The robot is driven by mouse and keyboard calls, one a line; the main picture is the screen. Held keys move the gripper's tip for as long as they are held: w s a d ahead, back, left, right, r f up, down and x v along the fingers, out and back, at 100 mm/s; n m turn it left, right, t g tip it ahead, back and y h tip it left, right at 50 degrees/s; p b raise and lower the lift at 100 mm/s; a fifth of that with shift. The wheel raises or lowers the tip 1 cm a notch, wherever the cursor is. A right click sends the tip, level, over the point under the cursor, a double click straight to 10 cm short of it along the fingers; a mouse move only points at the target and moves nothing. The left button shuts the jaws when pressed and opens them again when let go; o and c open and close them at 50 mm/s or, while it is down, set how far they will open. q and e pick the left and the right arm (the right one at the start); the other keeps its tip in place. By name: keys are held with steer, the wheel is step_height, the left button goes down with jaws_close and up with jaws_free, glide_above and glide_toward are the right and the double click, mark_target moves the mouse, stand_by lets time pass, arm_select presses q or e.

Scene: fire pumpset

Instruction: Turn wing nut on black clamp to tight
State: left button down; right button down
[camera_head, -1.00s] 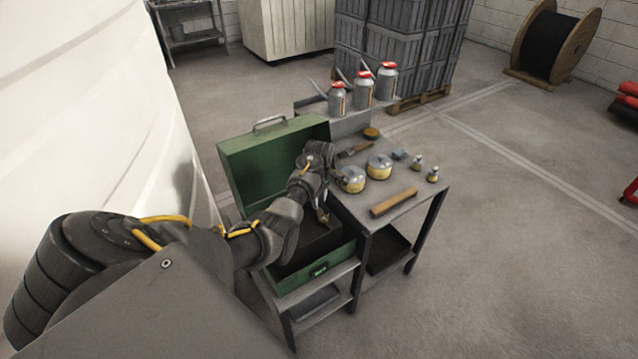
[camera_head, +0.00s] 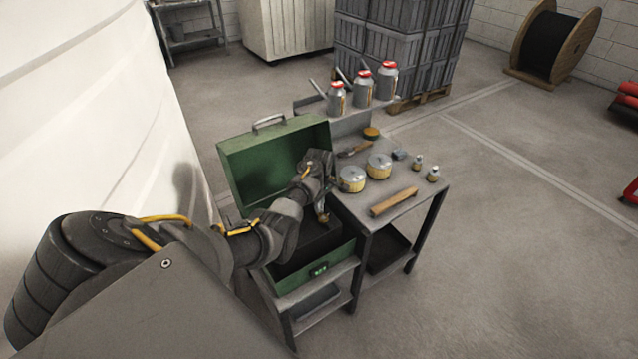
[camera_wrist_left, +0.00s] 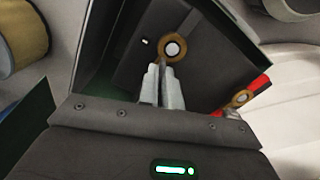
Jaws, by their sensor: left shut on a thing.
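My left gripper (camera_wrist_left: 163,88) is shut, its two pale fingers close together against a brass ring-shaped part with a white centre (camera_wrist_left: 173,48), which I take to be the wing nut. This part lies in front of a dark flat panel (camera_wrist_left: 135,75) inside the green metal box (camera_head: 262,165). In the head view the left arm reaches over the open box, and its hand hides much of the inside. I cannot make out the black clamp clearly. My right gripper is not in view.
The box lid stands raised at the back. A grey table (camera_head: 408,215) right of the box holds two round yellow-sided tins (camera_head: 352,180), a wooden block (camera_head: 394,201), small bottles and a brush. Three red-capped cans (camera_head: 362,92) stand behind. A white tank wall is at left.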

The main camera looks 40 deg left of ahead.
arm_select(q)
steer(key=shift+r+m+p, duration=0.1)
steer(key=shift+m+p, duration=0.45)
steer(key=shift+m, duration=0.25)
steer(key=shift+m+p, duration=0.7)
steer(key=shift+m, duration=0.5)
steer(key=m+p, duration=0.1)
steer(key=m, duration=0.1)
steer(key=shift+m, duration=0.4)
steer(key=m, duration=0.2)
steer(key=shift+m+p, duration=0.35)
steer(key=shift+m, duration=0.05)
steer(key=m, duration=0.4)
steer(key=shift+p, duration=0.35)
steer(key=m, duration=0.5)
steer(key=shift+m, duration=0.3)
